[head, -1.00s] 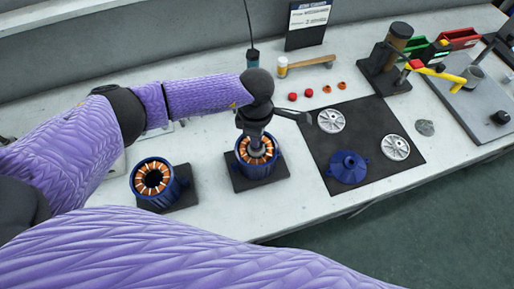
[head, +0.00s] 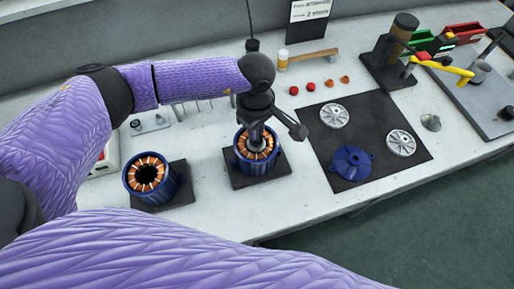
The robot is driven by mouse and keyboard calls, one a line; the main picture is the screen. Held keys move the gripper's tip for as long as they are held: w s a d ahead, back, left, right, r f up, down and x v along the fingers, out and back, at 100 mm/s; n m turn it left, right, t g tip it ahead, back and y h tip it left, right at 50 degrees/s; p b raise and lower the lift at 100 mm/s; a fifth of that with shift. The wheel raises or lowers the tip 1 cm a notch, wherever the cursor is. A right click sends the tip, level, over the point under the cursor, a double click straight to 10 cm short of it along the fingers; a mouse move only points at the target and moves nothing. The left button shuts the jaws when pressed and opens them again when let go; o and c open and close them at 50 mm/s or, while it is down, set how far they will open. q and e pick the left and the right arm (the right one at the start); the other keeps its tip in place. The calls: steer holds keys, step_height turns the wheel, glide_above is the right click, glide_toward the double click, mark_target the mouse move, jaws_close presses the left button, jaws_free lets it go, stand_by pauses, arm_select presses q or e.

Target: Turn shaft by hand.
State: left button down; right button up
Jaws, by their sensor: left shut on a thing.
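A blue motor housing with copper windings (head: 244,165) stands upright on a dark square pad near the middle of the bench in the head view. My left gripper (head: 258,138) points down over its open top and is shut on the shaft (head: 257,151) at the centre of the windings. The gripper hides most of the shaft. My right gripper is not in view.
A second blue housing (head: 167,187) stands on a pad to the left. A black mat (head: 375,125) to the right bears two silver end covers and a blue flanged part (head: 350,163). A hammer (head: 312,57), red and orange caps and an arbor press (head: 390,50) stand behind.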

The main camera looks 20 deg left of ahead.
arm_select(q)
steer(key=shift+f+m+b, duration=0.15)
steer(key=shift+m+b, duration=0.45)
steer(key=shift+m, duration=0.6)
steer(key=c, duration=1)
jaws_free()
steer(key=shift+m, duration=0.4)
steer(key=shift+c, duration=0.2)
steer(key=o, duration=0.5)
steer(key=shift+c, duration=0.2)
steer(key=shift+c, duration=0.5)
steer(key=shift+r, duration=0.25)
step_height(320, 180, up, 6)
steer(key=p, duration=0.4)
steer(key=shift+f, duration=0.1)
